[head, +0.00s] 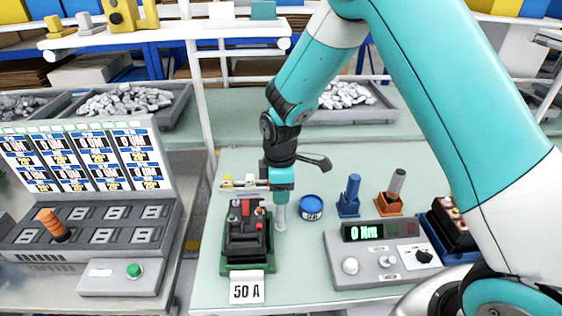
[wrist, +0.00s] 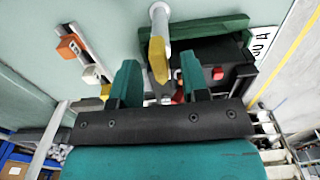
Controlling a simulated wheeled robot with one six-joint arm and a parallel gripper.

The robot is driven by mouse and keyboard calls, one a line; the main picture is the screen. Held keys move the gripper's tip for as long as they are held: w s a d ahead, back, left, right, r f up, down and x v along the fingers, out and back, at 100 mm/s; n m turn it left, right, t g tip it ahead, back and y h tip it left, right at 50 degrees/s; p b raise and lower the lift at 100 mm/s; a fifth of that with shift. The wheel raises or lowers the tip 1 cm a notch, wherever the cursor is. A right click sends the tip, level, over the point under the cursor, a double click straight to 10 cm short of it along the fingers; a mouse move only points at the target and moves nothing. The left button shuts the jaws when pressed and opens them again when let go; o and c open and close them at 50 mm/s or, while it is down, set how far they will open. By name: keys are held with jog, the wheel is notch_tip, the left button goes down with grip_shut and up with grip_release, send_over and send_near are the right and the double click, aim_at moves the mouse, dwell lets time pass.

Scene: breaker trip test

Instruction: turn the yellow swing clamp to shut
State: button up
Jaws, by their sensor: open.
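The yellow swing clamp (wrist: 157,60) shows in the wrist view at the end of a silver post (wrist: 159,22). My gripper (wrist: 158,66) is open, with one teal finger on each side of the yellow piece. I cannot tell whether either finger touches it. The black breaker (wrist: 205,52) with red parts lies just beyond the fingers, in a green fixture (wrist: 210,28). In the head view the breaker (head: 245,238) stands at the front left of the table, with the silver post (head: 280,218) at its right. The yellow clamp is not clear there.
A blue round container (head: 311,208), a blue holder (head: 349,197) and an orange holder (head: 391,198) stand to the right. A control box reading 0 Nm (head: 375,250) is at the front right. A "50 A" card (head: 246,287) is before the breaker. A slanted panel (head: 88,160) stands left.

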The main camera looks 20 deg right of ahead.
notch_tip(320, 180, up, 16)
jog(key=b, duration=0.2)
jog(key=shift+s+r, duration=0.1)
jog(key=shift+s, duration=0.05)
jog(key=s+a+r+m+y, duration=0.1)
jog(key=s+a+m+y, duration=0.1)
jog(key=s, duration=1)
jog(key=s+a+r+m+y, duration=0.1)
jog(key=s+m, duration=0.4)
jog(key=s, duration=0.7)
jog(key=shift+s+a+r+m+y, duration=0.3)
jog(key=shift+a+y, duration=0.3)
jog(key=shift+a, duration=0.15)
